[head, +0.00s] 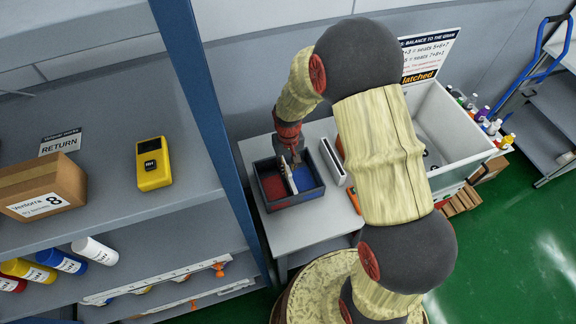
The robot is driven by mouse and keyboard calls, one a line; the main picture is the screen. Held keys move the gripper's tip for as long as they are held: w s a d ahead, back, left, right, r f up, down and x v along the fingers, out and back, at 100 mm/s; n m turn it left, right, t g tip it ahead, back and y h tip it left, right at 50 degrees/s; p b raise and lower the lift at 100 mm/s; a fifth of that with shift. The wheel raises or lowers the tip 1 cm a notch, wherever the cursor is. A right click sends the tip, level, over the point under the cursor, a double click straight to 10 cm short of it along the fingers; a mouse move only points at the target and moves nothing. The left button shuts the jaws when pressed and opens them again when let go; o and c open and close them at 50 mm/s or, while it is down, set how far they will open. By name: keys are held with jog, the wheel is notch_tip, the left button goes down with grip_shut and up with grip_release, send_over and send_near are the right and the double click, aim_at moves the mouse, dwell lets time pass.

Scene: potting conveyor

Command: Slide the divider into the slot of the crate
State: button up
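The crate (307,196) is a small dark open box on the grey table. Its floor shows a red part on the left and a blue part on the right. The divider (291,181) is a thin white panel, standing on edge at about the middle of the crate, between the red and blue parts. My gripper (291,158) is above it at its far end and appears shut on it. The slot is hidden by the divider and gripper, and I cannot tell how deep the divider sits.
A white slotted holder (334,162) stands just right of the crate. A large pale bin (458,130) is farther right. A shelf's blue post (205,100) rises to the left. The table (290,228) is bare in front of the crate.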

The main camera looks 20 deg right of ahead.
jog(key=shift+o, duration=1.3)
notch_tip(320, 180, up, 12)
jog(key=s+r+t+b, duration=0.2)
jog(key=s+r+b, duration=0.3)
jog(key=s, duration=0.6)
jog(key=s+r+t+b, duration=0.3)
jog(key=s+r+b, duration=0.3)
jog(key=s, duration=0.5)
jog(key=shift+t, duration=0.3)
